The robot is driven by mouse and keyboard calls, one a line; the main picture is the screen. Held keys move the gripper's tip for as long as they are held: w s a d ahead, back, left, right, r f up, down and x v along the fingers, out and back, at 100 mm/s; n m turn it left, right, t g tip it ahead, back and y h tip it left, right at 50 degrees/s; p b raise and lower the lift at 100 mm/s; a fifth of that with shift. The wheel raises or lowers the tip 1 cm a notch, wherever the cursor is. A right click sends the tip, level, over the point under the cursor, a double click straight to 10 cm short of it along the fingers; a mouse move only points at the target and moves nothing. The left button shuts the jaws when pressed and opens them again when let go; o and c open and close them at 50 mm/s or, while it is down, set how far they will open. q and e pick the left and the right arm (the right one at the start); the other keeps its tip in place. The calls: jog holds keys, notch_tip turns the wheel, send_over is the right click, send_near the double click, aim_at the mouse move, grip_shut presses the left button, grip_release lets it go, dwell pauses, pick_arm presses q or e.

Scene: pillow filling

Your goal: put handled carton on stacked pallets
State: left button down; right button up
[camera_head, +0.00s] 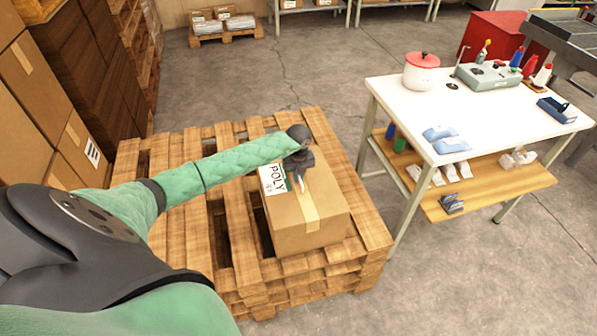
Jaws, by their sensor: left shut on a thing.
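The brown carton (325,215) has a tape strip and a "POLY" label on top. It shows at the middle of the head view, on or just over the right part of the stacked pallets (185,225); I cannot tell whether it rests fully on the slats. My left gripper (299,183) is over the carton's top and is shut on the carton, by its handle as far as I can tell; the handle itself is mostly hidden by the gripper. My green left arm covers part of the pallets. My right gripper is not in view.
A white worktable (470,105) with a red-lidded pot (421,72), a grey device and bottles stands right of the pallets, close to their right edge. Stacked cartons (40,100) line the left side. Open concrete floor lies behind the pallets.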

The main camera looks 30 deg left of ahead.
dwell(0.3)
pick_arm(q)
jog(key=c, duration=1.9)
grip_release()
jog(key=shift+f, duration=0.1)
jog(key=o, duration=0.4)
jog(key=shift+c, duration=0.2)
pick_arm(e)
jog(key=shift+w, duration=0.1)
pick_arm(q)
jog(key=shift+r, duration=0.2)
notch_tip(320, 180, up, 5)
jog(key=b, duration=0.3)
notch_tip(320, 180, up, 5)
jog(key=shift+r+b, duration=0.1)
jog(key=shift+b, duration=1.1)
jog(key=shift+r, duration=0.85)
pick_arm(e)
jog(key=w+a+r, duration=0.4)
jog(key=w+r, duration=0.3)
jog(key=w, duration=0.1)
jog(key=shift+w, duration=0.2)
